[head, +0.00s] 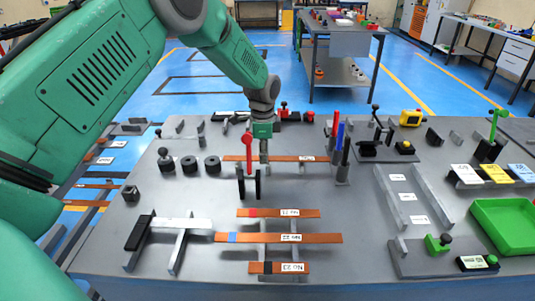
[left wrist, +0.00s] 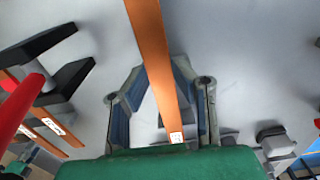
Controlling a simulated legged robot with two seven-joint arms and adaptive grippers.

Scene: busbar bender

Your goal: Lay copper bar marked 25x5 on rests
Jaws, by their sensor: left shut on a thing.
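My left gripper (head: 263,155) points down over the middle of the table and is shut on a copper bar (head: 300,158). In the left wrist view the bar (left wrist: 153,50) passes between the two fingers (left wrist: 160,110), with a small white label near one end. Three more copper bars lie nearer the front: one with a red band (head: 275,213), one with a blue band (head: 315,238) and one with a black band (head: 279,268). Their labels are too small to read surely. Grey rests (head: 302,166) stand under or behind the held bar; contact cannot be told. My right gripper is not in view.
A red-handled tool with black plates (head: 256,186) stands just in front of the held bar. Black discs (head: 190,164) are left; red, blue and black upright handles (head: 337,143) are right. Long grey rails (head: 392,205) and a green tray (head: 507,227) lie farther right.

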